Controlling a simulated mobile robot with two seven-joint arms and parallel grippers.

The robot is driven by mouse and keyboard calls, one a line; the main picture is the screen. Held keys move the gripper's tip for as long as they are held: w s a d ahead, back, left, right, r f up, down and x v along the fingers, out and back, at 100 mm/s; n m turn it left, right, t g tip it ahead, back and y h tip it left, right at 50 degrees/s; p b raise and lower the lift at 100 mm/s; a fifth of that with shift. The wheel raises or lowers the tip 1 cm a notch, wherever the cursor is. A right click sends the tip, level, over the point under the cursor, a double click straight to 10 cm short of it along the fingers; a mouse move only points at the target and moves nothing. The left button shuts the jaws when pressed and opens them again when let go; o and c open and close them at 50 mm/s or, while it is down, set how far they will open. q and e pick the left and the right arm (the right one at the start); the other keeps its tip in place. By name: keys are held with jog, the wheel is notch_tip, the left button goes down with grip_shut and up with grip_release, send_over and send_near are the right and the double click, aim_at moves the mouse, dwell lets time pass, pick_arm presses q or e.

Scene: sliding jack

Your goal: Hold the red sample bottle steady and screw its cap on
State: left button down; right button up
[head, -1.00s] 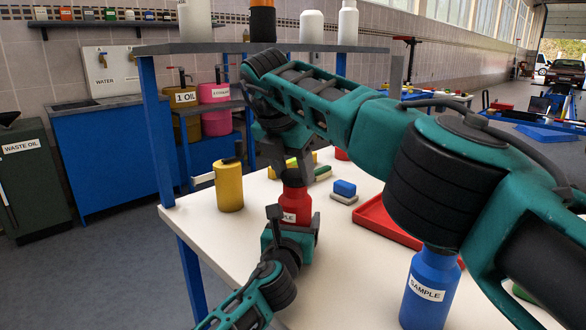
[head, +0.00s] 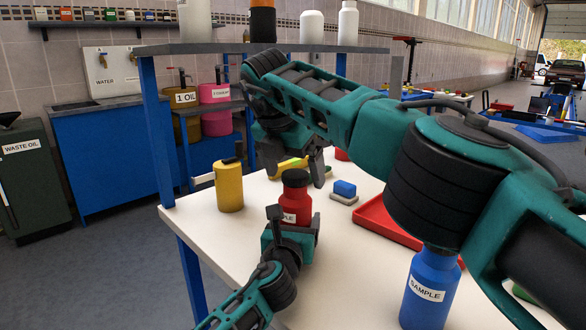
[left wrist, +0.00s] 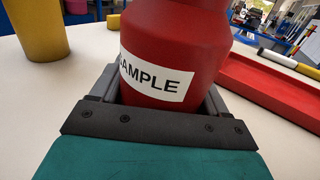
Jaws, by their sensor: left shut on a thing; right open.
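The red sample bottle (head: 291,211) stands upright on the white table, with a dark cap (head: 295,178) sitting level on its top. My left gripper (head: 291,226) is shut around the bottle's lower body. The left wrist view shows the red bottle (left wrist: 172,55) between the fingers, its SAMPLE label facing the camera; the cap is out of that view. My right gripper (head: 298,166) is open and empty, its fingers spread just above and behind the cap. I cannot tell how tightly the cap is seated.
A yellow container (head: 229,187) stands to the left, a blue sample bottle (head: 431,288) at the front right. A red tray (head: 385,222) and a blue-and-white block (head: 344,190) lie right of the red bottle. A shelf (head: 215,47) with several bottles crosses behind.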

jog(key=v, duration=0.7)
jog(key=shift+r, duration=0.25)
jog(key=shift+s, duration=0.1)
pick_arm(q)
grip_release()
jog(key=shift+s+a+p, duration=0.15)
jog(key=shift+s+p, duration=0.2)
jog(key=shift+s, duration=0.25)
jog(key=s+p, duration=0.1)
jog(key=s, duration=0.2)
jog(key=s+a+p, duration=0.1)
jog(key=s, duration=0.2)
jog(key=s+a+p, duration=0.1)
jog(key=s, duration=0.3)
jog(key=shift+s, duration=0.1)
jog(key=shift+s+a, duration=0.1)
jog(key=shift+s, duration=0.55)
pick_arm(e)
jog(key=shift+r, duration=2)
